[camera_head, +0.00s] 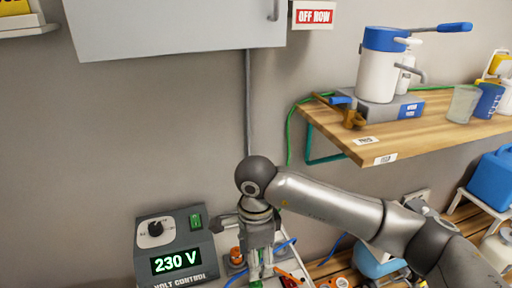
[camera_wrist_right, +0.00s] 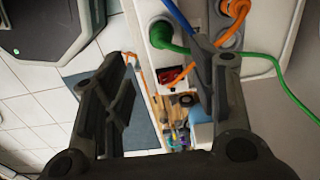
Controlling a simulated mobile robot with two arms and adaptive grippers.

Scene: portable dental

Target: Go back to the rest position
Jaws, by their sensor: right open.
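My right gripper (camera_head: 262,268) comes in from the right in the head view and points down beside the voltage control box (camera_head: 170,244), which reads 230 V. In the right wrist view its jaws (camera_wrist_right: 160,62) are apart, with nothing visible held between them. A green plug (camera_wrist_right: 162,34) with a green cable sits on a white panel (camera_wrist_right: 150,12) close to the fingers. An orange connector (camera_wrist_right: 236,8) is beside it. My left gripper is in neither view.
A wooden shelf (camera_head: 345,138) on the right carries a white and blue device (camera_head: 378,75) and a clear cup (camera_head: 463,104). A grey cabinet (camera_head: 175,25) hangs above. A blue container (camera_head: 492,178) stands at the far right. Loose cables lie around the gripper; the wall area above my arm is clear.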

